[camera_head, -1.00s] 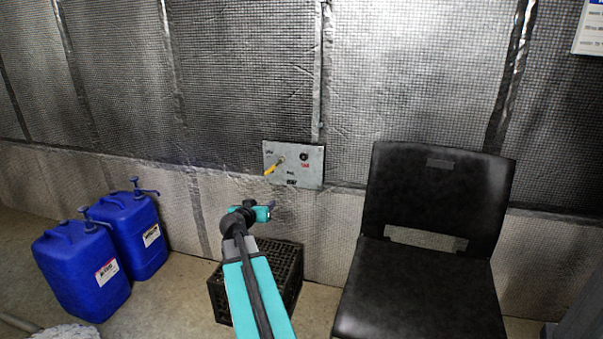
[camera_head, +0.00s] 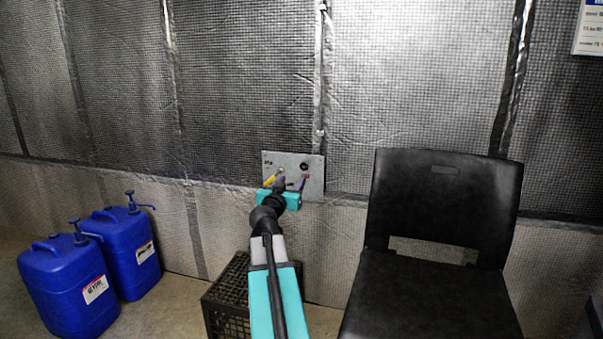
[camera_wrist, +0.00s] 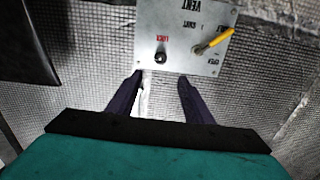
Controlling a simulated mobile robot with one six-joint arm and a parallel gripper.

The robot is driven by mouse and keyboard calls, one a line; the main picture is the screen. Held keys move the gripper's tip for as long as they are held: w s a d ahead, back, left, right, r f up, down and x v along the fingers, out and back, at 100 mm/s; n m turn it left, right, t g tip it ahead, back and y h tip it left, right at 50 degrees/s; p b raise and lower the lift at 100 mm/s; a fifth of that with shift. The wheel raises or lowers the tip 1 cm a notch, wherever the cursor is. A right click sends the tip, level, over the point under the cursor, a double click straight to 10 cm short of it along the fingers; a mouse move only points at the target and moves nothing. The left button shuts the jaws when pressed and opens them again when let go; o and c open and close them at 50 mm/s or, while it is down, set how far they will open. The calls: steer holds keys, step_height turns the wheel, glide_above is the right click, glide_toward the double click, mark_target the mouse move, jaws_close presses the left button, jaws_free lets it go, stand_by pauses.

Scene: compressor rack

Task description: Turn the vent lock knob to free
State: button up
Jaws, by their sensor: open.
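A grey metal panel (camera_head: 315,178) is fixed on the quilted wall. It carries a yellow-handled lever (camera_head: 270,180) on its left and a small dark lock knob (camera_head: 304,166) on its right. In the wrist view the panel (camera_wrist: 165,55) appears upside down, with VENT lettering, the black knob (camera_wrist: 161,57) beside a red LOCK label, and the yellow lever (camera_wrist: 214,41). My gripper (camera_head: 291,184) is in front of the panel's lower part. In the wrist view its open, empty jaws (camera_wrist: 160,77) point at the panel, with the knob just beyond the gap. Contact is not visible.
A black chair (camera_head: 440,210) stands to the right of my arm. A black crate (camera_head: 228,298) is on the floor below the panel. Two blue jugs (camera_head: 68,285) with pumps stand at the left. The wall around the panel is clear.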

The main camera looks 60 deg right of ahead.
mark_target(304, 167)
steer(key=shift+d, duration=0.1)
steer(key=shift+b+x, duration=1.15)
steer(key=shift+x, duration=5.65)
steer(key=shift+f, duration=0.1)
steer(key=shift+c, duration=0.4)
steer(key=c, duration=1)
